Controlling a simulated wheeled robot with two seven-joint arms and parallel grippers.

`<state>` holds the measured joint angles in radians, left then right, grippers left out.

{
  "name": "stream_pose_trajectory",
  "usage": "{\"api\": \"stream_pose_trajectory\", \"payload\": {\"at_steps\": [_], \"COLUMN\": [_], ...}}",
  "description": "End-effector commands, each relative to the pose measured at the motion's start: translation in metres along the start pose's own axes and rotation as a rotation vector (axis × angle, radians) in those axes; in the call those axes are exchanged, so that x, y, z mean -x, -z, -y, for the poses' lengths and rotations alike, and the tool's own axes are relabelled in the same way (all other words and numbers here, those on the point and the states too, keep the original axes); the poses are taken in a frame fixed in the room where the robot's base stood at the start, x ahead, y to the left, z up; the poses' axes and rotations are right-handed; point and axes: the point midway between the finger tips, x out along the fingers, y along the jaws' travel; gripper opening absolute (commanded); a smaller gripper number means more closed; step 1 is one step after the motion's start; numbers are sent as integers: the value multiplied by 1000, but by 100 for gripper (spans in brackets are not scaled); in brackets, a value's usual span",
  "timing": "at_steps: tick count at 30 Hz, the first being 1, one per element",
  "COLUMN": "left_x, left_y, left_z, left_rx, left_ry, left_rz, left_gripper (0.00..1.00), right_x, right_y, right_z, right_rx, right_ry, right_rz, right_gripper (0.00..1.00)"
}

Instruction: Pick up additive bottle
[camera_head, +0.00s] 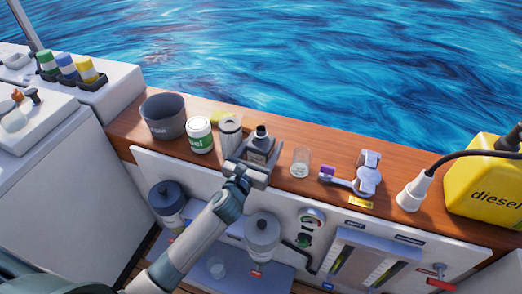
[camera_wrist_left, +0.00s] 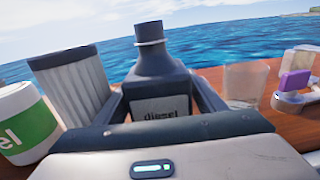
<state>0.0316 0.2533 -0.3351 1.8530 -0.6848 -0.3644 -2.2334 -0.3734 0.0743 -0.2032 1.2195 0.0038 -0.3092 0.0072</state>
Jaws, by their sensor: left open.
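The additive bottle is a dark grey bottle (camera_head: 261,143) with a narrow neck and a dark cap, standing upright on the wooden ledge. In the left wrist view the bottle (camera_wrist_left: 155,82) stands straight ahead, with a label reading "diesel". My left gripper (camera_head: 256,161) is at the bottle in the head view. In the left wrist view the gripper (camera_wrist_left: 160,105) is open, with one finger on each side of the bottle. The bottle's base is hidden behind the gripper. My right gripper is not in view.
On the ledge (camera_head: 400,169), a ribbed grey filter (camera_head: 230,133), a white-green can (camera_head: 199,135) and a dark pot (camera_head: 163,116) stand left of the bottle. A clear glass (camera_head: 300,162), a grey-purple tool (camera_head: 362,176) and a yellow diesel canister (camera_head: 485,185) are to the right.

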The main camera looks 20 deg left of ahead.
Motion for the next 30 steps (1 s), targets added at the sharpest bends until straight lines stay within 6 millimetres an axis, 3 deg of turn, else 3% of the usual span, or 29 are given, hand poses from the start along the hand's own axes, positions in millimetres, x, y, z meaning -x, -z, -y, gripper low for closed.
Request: {"api": "stream_pose_trajectory", "payload": {"at_steps": [6, 20, 25, 30], "left_x": [-19, -19, -19, -19], "left_y": [0, 0, 0, -1], "left_z": [0, 0, 0, 0], "left_rx": [1, 0, 0, 0], "left_ry": [-1, 0, 0, 0], "left_rz": [-1, -1, -1, 1], "left_gripper": [64, 64, 28, 26], "right_x": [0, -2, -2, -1], "right_y": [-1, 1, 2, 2], "right_z": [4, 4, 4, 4], "right_rx": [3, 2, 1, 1], "right_ry": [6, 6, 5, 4], "right_rz": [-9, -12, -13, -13], "right_gripper": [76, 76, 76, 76]}}
